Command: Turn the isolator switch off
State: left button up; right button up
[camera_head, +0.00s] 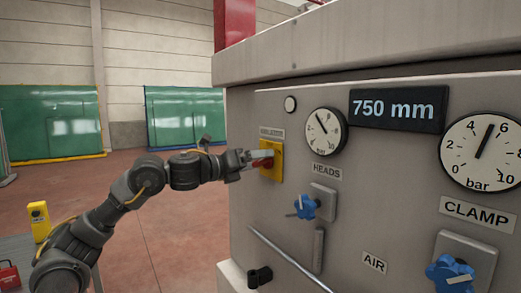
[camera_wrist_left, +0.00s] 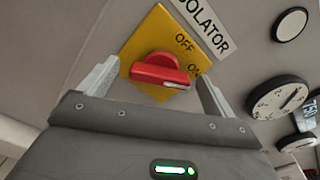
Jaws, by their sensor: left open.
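The isolator switch is a yellow plate (camera_head: 278,166) with a red handle on the left side of the grey machine panel. In the left wrist view the yellow plate (camera_wrist_left: 157,38) carries the words OFF and ON, and the red handle (camera_wrist_left: 158,72) has its right end near ON. My left gripper (camera_head: 259,159) is open at the switch. In the left wrist view its fingers (camera_wrist_left: 157,76) stand on either side of the red handle. I cannot tell whether either finger touches it. My right gripper is not in view.
A HEADS gauge (camera_head: 326,130), a blue HEADS knob (camera_head: 305,207) and a blue CLAMP knob (camera_head: 451,274) are right of the switch. Open floor (camera_head: 180,235) lies left of the machine.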

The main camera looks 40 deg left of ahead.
pick_arm(q)
jog(key=shift+p+x, duration=0.3)
jog(key=shift+x, duration=0.55)
jog(key=shift+w+d, duration=0.15)
jog(key=shift+w, duration=0.1)
jog(key=c, duration=0.9)
jog(key=shift+c, duration=0.3)
jog(key=n+p, duration=0.1)
jog(key=n, duration=0.4)
jog(key=shift+n, duration=0.4)
jog(key=n+p, duration=0.1)
jog(key=n, duration=0.3)
jog(key=shift+f+n, duration=0.1)
jog(key=shift+n, duration=0.9)
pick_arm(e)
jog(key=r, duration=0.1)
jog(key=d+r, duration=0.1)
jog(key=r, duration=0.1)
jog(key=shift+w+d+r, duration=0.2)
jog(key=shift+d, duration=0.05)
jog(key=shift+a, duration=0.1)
